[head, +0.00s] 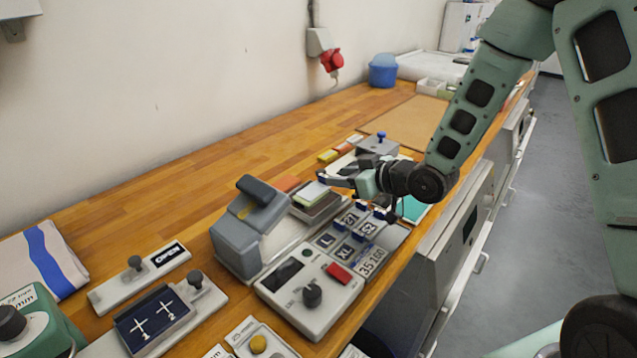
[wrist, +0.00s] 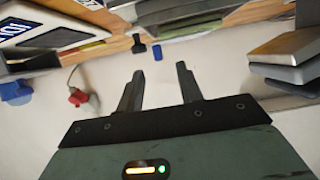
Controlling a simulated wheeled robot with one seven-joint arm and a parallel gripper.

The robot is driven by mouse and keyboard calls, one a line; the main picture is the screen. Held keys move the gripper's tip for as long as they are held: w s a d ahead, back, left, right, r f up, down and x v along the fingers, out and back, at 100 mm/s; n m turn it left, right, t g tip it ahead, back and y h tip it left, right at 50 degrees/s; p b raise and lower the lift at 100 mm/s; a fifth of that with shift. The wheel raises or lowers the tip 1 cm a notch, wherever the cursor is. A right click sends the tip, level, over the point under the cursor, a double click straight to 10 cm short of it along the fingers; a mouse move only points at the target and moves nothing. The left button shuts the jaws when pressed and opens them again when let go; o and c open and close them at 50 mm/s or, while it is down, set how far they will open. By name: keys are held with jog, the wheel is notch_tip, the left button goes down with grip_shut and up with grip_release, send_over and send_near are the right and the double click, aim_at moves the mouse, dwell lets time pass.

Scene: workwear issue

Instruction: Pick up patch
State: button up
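Several dark label pieces marked with sizes such as L and XL (head: 326,240) lie in a grey holder on the bench; I cannot tell which piece is the patch. A pale green-white flat piece (head: 311,193) lies on a dark stack just left of my gripper. My gripper (head: 322,178) is above the bench, beside this stack, pointing left toward the wall. In the wrist view, the two fingers of my gripper (wrist: 158,85) stand apart with nothing between them. No patch is clearly seen near the fingertips there.
A grey heat-press-like device (head: 237,240) stands left of the stack. A control box (head: 309,297) with a black knob and red button is in front. A blue plate with white crosses (head: 153,318) lies at lower left. Bare wood (head: 190,180) runs along the wall.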

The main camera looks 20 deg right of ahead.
aim_at(314, 186)
jog(key=shift+p+x, duration=0.85)
jog(key=shift+x, duration=1.9)
jog(key=shift+f, duration=0.15)
grip_shut()
